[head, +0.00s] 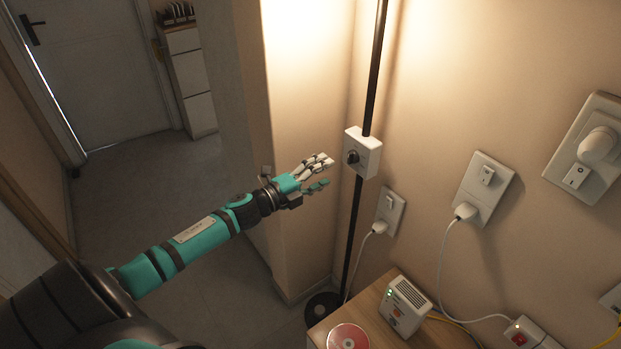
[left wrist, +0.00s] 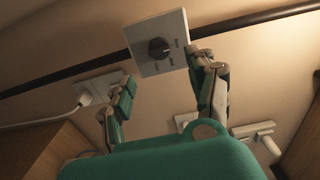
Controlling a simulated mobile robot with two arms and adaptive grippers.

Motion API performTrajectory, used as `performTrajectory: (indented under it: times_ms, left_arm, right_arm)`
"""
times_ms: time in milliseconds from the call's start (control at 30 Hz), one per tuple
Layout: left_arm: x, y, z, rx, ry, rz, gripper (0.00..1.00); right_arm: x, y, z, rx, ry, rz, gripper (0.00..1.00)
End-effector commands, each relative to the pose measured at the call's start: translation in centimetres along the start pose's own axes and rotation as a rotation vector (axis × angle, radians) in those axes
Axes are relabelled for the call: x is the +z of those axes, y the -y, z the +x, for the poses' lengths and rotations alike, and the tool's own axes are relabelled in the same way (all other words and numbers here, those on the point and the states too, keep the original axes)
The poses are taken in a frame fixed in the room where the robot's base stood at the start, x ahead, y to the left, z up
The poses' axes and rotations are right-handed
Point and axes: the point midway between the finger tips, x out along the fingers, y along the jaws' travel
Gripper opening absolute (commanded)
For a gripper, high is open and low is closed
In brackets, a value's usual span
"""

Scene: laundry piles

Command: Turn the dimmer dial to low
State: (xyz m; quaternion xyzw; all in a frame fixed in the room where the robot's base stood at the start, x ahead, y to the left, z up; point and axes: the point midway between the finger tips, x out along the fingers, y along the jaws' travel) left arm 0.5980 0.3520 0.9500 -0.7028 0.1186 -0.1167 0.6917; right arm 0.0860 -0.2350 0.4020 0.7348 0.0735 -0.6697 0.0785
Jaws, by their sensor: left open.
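The dimmer dial (head: 352,157) is a small black knob on a white box (head: 369,154) fixed to a dark vertical pole. In the left wrist view the black dial (left wrist: 159,48) sits in the middle of a square white plate (left wrist: 165,64), with small marks around it that are too small to read. My left gripper (head: 323,173) is open and empty, just left of the box in the head view and apart from the dial. In the left wrist view its fingers (left wrist: 165,80) stand on both sides below the plate. My right gripper is not in view.
The dark pole (head: 375,70) runs down to a round black base (head: 321,307). A wooden table (head: 360,308) at the bottom holds a white device (head: 406,306) and a red disc (head: 348,338). A wall outlet (head: 390,212) with a plug and other outlets are on the wall right of the pole.

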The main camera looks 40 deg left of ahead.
Motion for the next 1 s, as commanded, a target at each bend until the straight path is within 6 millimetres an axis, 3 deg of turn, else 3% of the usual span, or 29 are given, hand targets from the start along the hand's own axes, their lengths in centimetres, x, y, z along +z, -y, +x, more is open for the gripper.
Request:
performTrajectory:
  times_ms: [100,300,867,1000]
  left_arm:
    - [-0.1,-0.1,-2.0,0.002,-0.001,0.000,0.58]
    - [0.0,0.0,-3.6,0.001,0.000,-0.001,0.58]
    - [0.0,0.0,-3.7,0.000,0.001,0.000,0.58]
    - [0.5,-1.6,-4.0,0.020,0.027,-0.038,0.58]
  right_arm:
    - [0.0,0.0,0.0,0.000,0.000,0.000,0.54]
    - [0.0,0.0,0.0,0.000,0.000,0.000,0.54]
    - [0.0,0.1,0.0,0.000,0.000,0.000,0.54]
    - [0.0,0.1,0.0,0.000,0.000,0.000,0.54]
